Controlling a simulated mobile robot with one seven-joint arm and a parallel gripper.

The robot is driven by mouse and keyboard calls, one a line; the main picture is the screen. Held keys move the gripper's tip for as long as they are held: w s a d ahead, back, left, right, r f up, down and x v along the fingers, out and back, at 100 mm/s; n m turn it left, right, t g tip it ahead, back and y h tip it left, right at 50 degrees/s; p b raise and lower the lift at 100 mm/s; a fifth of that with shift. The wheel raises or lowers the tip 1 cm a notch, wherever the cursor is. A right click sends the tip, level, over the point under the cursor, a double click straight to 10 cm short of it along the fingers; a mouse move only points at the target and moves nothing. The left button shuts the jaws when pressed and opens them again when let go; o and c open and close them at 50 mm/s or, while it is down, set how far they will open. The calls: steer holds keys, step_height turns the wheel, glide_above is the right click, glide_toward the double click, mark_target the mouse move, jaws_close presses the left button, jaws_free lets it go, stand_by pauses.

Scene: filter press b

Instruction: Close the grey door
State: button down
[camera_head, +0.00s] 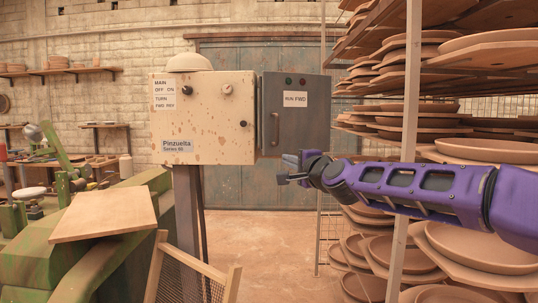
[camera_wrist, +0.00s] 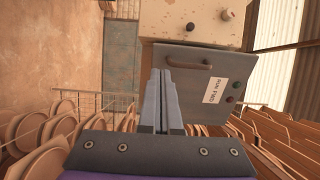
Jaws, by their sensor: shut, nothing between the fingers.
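The grey door (camera_head: 310,125) is a dark grey panel with a handle (camera_head: 275,129), a white label and two small buttons. It stands swung out to the right of the beige control box (camera_head: 205,120). In the wrist view the door (camera_wrist: 190,85) appears turned, with its handle (camera_wrist: 188,64) just beyond my fingers. My gripper (camera_head: 285,168) is below the door's lower edge in the head view. It is shut and empty, and its fingertips (camera_wrist: 161,73) overlap the door in the wrist view. I cannot tell whether they touch it.
Racks of clay plates (camera_head: 480,150) fill the right side, close to my arm. A green machine (camera_head: 95,240) with a wooden board (camera_head: 105,213) stands at the left. A wooden frame with mesh (camera_head: 190,272) is in front. The floor (camera_head: 265,240) below the box is open.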

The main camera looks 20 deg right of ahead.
mark_target(265, 151)
steer(key=w, duration=0.4)
steer(key=w+p, duration=0.1)
steer(key=w, duration=0.4)
steer(key=w+a+p, duration=0.1)
steer(key=w, duration=0.3)
steer(key=shift+w, duration=0.3)
